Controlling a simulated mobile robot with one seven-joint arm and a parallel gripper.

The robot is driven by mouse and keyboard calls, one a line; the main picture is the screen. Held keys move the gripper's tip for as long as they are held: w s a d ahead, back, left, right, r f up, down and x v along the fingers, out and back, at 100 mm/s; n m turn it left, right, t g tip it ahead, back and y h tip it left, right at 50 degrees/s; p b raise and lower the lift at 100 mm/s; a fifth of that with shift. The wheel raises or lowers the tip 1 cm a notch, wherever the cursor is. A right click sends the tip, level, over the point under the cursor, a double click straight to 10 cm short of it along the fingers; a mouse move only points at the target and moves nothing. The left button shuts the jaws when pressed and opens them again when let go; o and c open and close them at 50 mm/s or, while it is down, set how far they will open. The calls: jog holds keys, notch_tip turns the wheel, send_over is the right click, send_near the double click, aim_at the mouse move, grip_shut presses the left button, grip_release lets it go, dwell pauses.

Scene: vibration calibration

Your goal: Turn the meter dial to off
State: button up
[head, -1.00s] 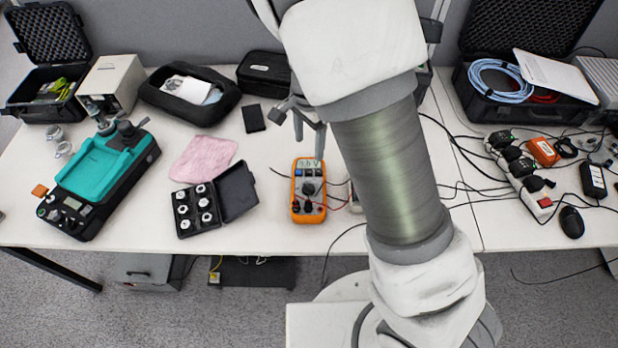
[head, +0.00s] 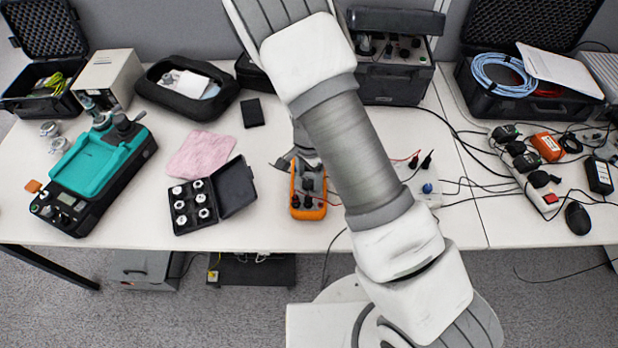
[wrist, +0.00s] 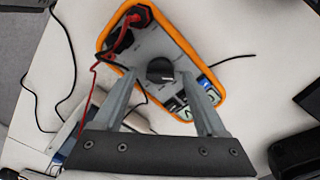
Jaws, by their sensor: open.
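The orange-edged multimeter (head: 309,207) lies on the white table in the head view, its upper part hidden by my gripper. In the wrist view the meter (wrist: 177,38) lies tilted, with its black round dial (wrist: 160,70) near the middle of its grey face. My gripper (wrist: 158,77) is open, with a fingertip on either side of the dial in that picture. I cannot tell whether the fingers touch the dial. The dial's setting is too small to read. The display is partly hidden by the right finger.
Red and black leads (wrist: 94,62) run from the meter's jacks. A box with a blue knob (head: 428,188) stands to the right. An open black case of weights (head: 190,225) and a pink cloth (head: 200,153) lie to the left. The table in front of the meter is clear.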

jog(key=shift+f, duration=0.15)
jog(key=shift+c, duration=0.3)
grip_shut()
jog(key=n+b, duration=0.1)
jog(key=n, duration=0.2)
jog(key=shift+f+n+b, duration=0.1)
jog(key=shift+n+b, duration=0.95)
jog(key=shift+n, duration=1.35)
jog(key=shift+o, duration=0.3)
grip_release()
